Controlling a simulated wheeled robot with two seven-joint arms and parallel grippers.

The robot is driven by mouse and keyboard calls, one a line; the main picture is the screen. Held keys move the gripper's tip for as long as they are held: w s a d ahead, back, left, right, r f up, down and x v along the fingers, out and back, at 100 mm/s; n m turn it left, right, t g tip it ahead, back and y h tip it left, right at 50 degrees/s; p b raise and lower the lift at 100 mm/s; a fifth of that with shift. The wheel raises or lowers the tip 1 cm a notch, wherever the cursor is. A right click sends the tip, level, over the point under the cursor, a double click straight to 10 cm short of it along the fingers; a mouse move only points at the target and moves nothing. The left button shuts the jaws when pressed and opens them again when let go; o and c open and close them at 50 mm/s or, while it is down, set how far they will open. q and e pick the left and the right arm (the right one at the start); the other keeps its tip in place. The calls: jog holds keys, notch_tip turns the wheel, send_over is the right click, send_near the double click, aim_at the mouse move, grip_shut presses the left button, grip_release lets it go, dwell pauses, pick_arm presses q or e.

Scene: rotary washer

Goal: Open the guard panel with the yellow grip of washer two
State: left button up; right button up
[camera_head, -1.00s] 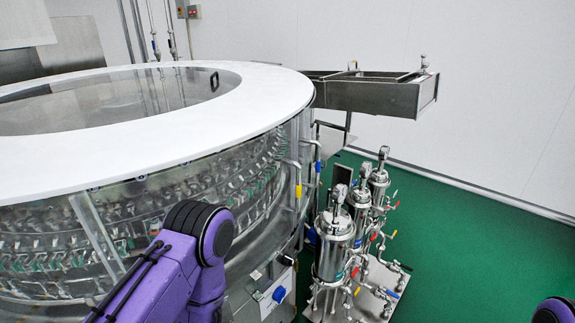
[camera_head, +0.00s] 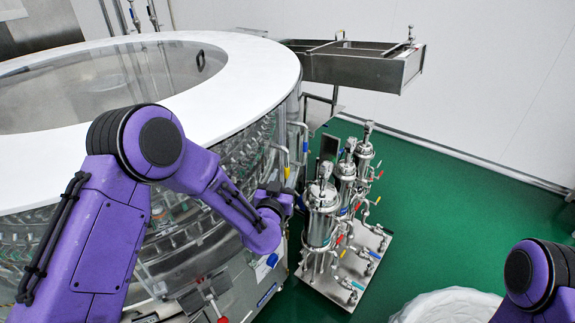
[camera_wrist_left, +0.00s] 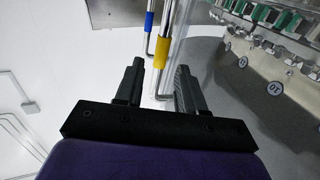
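The rotary washer has a white ring top (camera_head: 245,75) and clear curved guard panels around its side. A bent metal handle with a yellow grip (camera_head: 287,172) stands at the washer's right side; a blue-gripped handle (camera_head: 305,147) is beside it. My left gripper (camera_head: 284,191) is just below the yellow grip, partly hidden by my wrist. In the left wrist view the gripper (camera_wrist_left: 158,90) is open and empty. The yellow grip (camera_wrist_left: 162,53) lies just beyond the fingertips, roughly in line with the gap, with the blue grip (camera_wrist_left: 149,22) farther up. My right gripper is out of view.
Steel filter housings (camera_head: 321,215) with valves stand on a plate right of my left gripper. A steel trough (camera_head: 360,65) projects from the washer at the back. A white round container (camera_head: 450,305) is at the bottom right. Green floor is clear at right.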

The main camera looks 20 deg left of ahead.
aim_at(286, 171)
pick_arm(q)
jog(key=w+p, duration=0.1)
jog(key=w, duration=0.3)
jog(key=shift+w+a, duration=0.1)
jog(key=shift+w, duration=0.2)
grip_shut()
